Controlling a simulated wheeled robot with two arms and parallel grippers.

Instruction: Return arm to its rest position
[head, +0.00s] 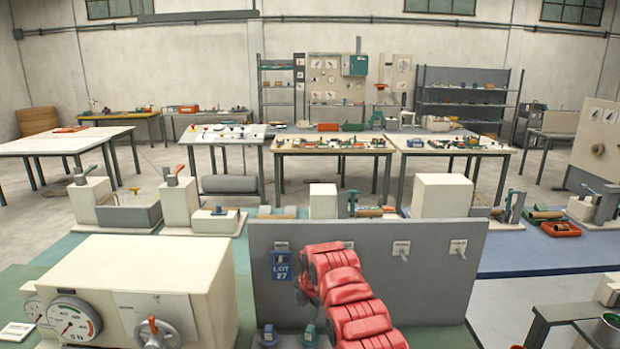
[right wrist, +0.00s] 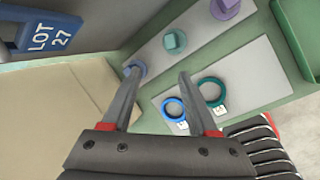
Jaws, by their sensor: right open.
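My right arm (head: 350,300), red and segmented, reaches up in front of the grey panel in the head view. Its gripper is mostly hidden there. In the right wrist view my right gripper (right wrist: 158,76) is open, with two grey fingers apart and nothing between them. The left fingertip overlaps a blue round-based peg (right wrist: 136,67); I cannot tell whether they touch. A teal peg (right wrist: 175,41) and a purple peg (right wrist: 226,6) stand beyond. A blue ring (right wrist: 173,108) and a teal ring (right wrist: 210,92) lie on a pale plate. My left gripper is not in view.
The grey panel (head: 420,285) carries outlets and a blue "LOT 27" tag (head: 281,266), close to my arm; the tag also shows in the right wrist view (right wrist: 46,34). A cream machine (head: 120,270) with dials stands left. A green tray edge (right wrist: 298,35) borders the right.

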